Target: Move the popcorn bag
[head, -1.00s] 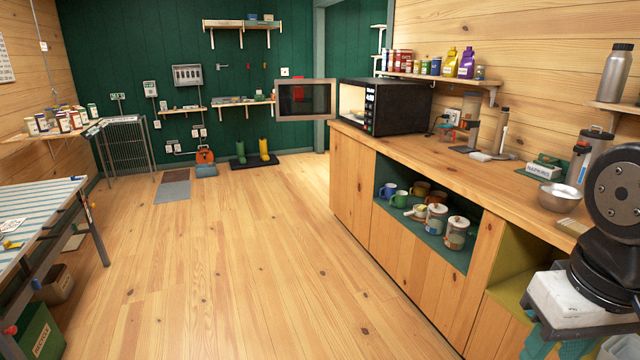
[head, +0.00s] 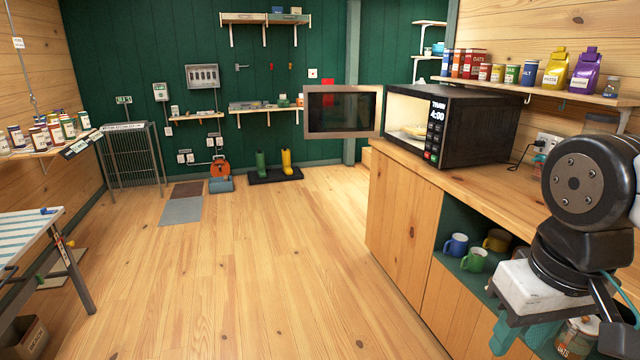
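A black microwave (head: 468,130) stands on the wooden counter with its door (head: 342,111) swung wide open to the left. Its lit cavity holds a pale, flat-looking item (head: 411,132) low inside. It is too small and partly hidden to tell whether it is the popcorn bag. No other thing in view is clearly a popcorn bag. Part of my arm fills the right edge, in front of the counter.
The counter (head: 530,183) runs along the right, with mugs in its open niche. A striped table (head: 25,232) stands at the left. The wood floor (head: 255,270) between is clear.

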